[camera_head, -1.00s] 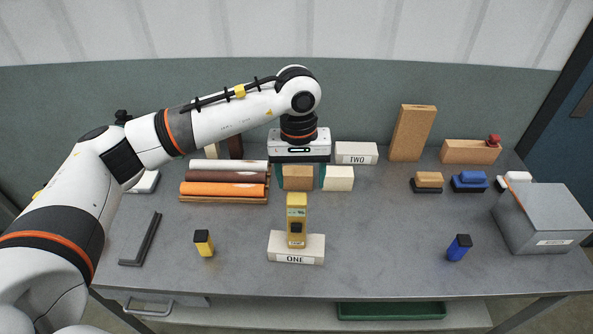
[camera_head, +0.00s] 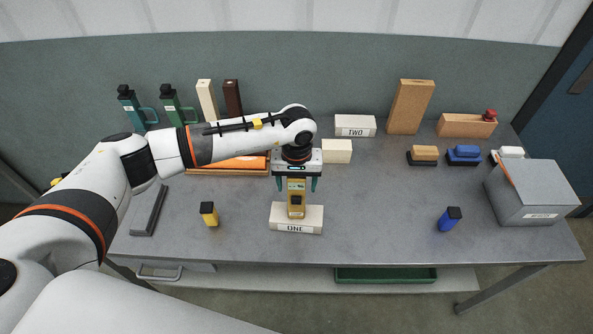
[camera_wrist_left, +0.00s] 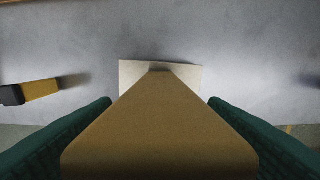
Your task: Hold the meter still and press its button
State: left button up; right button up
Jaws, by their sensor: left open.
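The yellow meter (camera_head: 297,203) stands upright on the white block labelled ONE (camera_head: 283,219), near the front middle of the table. A small screen and a dark button show on its front. My left gripper (camera_head: 297,184) is open above it, with its green fingers on either side of the meter's upper part. In the left wrist view the meter (camera_wrist_left: 160,125) fills the middle between the two open fingers, with a gap at each side. The block (camera_wrist_left: 131,73) shows beyond it. My right gripper is out of view.
A yellow marker-like piece (camera_head: 209,214) stands left and a blue one (camera_head: 450,218) right of the meter. A white block labelled TWO (camera_head: 355,121), a tall wooden block (camera_head: 410,107) and a grey box (camera_head: 531,192) stand farther off.

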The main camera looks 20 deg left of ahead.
pick_arm(q)
jog(key=c, duration=1.2)
jog(key=shift+f, duration=0.1)
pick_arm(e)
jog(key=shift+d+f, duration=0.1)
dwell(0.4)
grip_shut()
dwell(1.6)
